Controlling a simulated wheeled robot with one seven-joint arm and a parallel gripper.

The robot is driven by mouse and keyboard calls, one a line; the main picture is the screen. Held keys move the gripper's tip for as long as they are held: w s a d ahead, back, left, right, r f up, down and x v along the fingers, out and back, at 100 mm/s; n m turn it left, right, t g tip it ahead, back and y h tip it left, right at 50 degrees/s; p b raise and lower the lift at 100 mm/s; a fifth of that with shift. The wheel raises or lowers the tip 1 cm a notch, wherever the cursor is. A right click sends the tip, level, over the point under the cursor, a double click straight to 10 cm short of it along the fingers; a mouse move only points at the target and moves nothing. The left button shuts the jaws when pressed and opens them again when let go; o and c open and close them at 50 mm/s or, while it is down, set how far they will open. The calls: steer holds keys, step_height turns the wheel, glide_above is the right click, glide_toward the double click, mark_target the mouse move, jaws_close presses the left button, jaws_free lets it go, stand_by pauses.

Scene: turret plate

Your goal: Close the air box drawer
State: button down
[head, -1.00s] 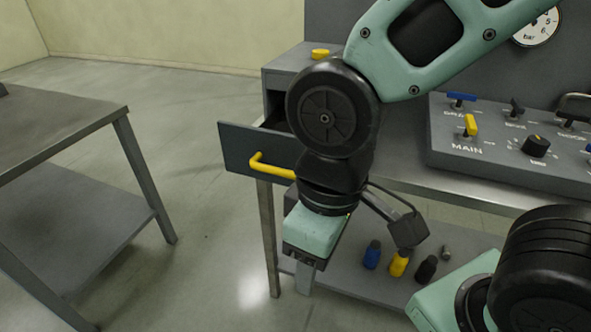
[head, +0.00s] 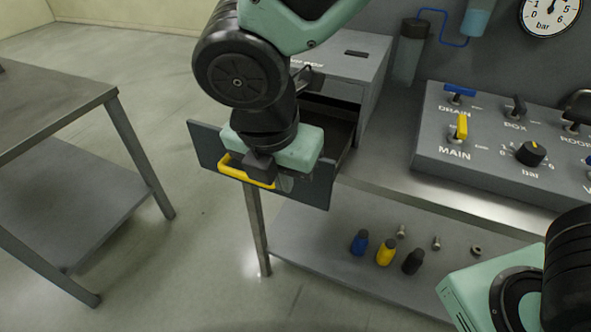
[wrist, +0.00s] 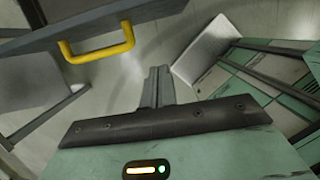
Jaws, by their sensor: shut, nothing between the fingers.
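The air box (head: 345,72) is a grey cabinet on the bench. Its drawer stands open, with the dark inside partly visible. The grey drawer front (head: 208,148) carries a yellow bar handle (head: 245,176), which also shows in the wrist view at upper left (wrist: 97,48). My gripper (head: 286,184) hangs at the drawer front, to the right of the handle's middle, and covers part of the front. In the wrist view my gripper (wrist: 158,72) has its fingers together and empty, right of the handle and apart from it. Whether the fingers touch the drawer front I cannot tell.
A control panel (head: 500,165) with coloured levers and a knob sits on the bench at right. Blue, yellow and black bottles (head: 386,252) stand on the lower shelf (head: 330,260). A grey table (head: 60,100) is at left. Open floor lies between table and bench.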

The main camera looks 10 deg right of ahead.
mark_target(299, 186)
steer(key=w+d+f, duration=0.1)
steer(key=f, duration=0.1)
steer(key=w+d+f, duration=0.1)
steer(key=f, duration=0.2)
steer(key=w+d+f, duration=0.1)
steer(key=f, duration=0.1)
steer(key=shift+w+f, duration=0.35)
steer(key=shift+f, duration=0.05)
steer(key=shift+w+d+f, duration=0.1)
steer(key=shift+w+d, duration=0.25)
steer(key=shift+w, duration=0.15)
steer(key=w+d+p, duration=0.3)
steer(key=w+d, duration=0.1)
steer(key=w, duration=0.1)
steer(key=w+d+p, duration=0.3)
steer(key=w+d, duration=0.1)
steer(key=w, duration=0.2)
steer(key=w+d+p, duration=0.4)
steer(key=w+d, duration=0.1)
steer(key=shift+w, duration=0.3)
